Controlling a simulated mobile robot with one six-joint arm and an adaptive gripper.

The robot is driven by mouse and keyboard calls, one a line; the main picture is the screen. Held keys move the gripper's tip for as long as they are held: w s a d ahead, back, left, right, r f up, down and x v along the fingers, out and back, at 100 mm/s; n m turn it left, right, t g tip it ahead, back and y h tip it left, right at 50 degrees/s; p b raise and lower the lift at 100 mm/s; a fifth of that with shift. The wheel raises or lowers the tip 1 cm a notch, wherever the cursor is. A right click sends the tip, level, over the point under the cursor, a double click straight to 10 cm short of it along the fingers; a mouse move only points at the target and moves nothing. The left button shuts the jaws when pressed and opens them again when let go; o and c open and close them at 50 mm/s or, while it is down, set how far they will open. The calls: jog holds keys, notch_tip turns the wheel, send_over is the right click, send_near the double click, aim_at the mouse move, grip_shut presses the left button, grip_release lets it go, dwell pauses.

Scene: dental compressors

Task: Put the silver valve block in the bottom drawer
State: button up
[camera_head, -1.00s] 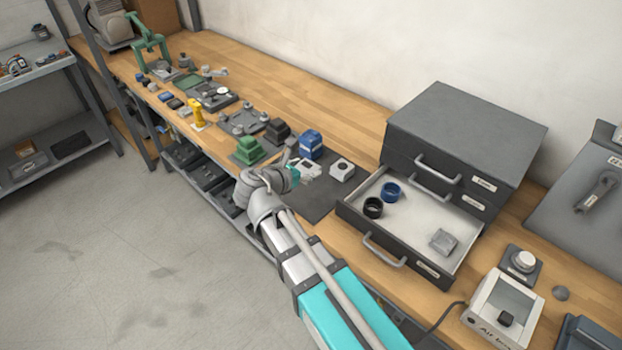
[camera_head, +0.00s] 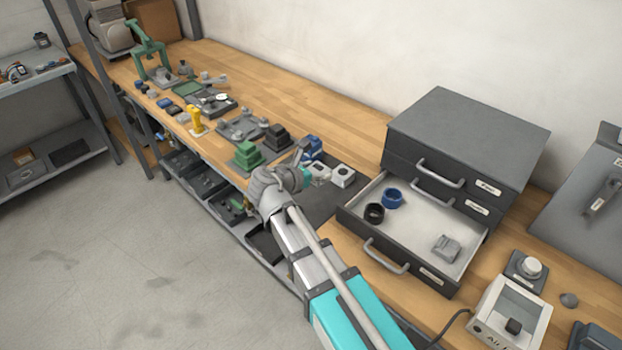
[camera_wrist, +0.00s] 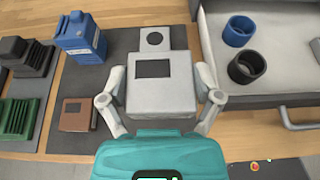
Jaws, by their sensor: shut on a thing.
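A silver block with a dark square opening (camera_wrist: 162,95) sits between the two fingers of my gripper (camera_wrist: 162,82) in the wrist view; the fingers are shut on its sides. In the head view my gripper (camera_head: 304,176) is over the dark mat, partly hiding this block (camera_head: 319,172). I cannot tell whether the block is clear of the mat.
The drawer holds a black ring (camera_head: 375,213), a blue ring (camera_head: 392,198) and a grey block (camera_head: 446,248), with bare floor between. A blue block (camera_wrist: 82,40), brown piece (camera_wrist: 76,114) and green block (camera_wrist: 17,118) are left of my gripper.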

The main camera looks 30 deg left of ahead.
jog(key=w+a+f+b, duration=0.3)
jog(key=w+f+b, duration=0.1)
jog(key=w+f, duration=0.1)
jog(key=w+a+f+b, duration=0.2)
jog(key=b, duration=0.1)
jog(key=shift+w+a+f, duration=0.3)
jog(key=shift+w+a, duration=0.05)
jog(key=shift+w, duration=0.05)
jog(key=shift+w+a+f+b, duration=0.25)
jog(key=shift+w+f+b, duration=0.1)
jog(key=shift+f+b, duration=1.6)
jog(key=shift+f, duration=0.1)
jog(key=o, duration=1.1)
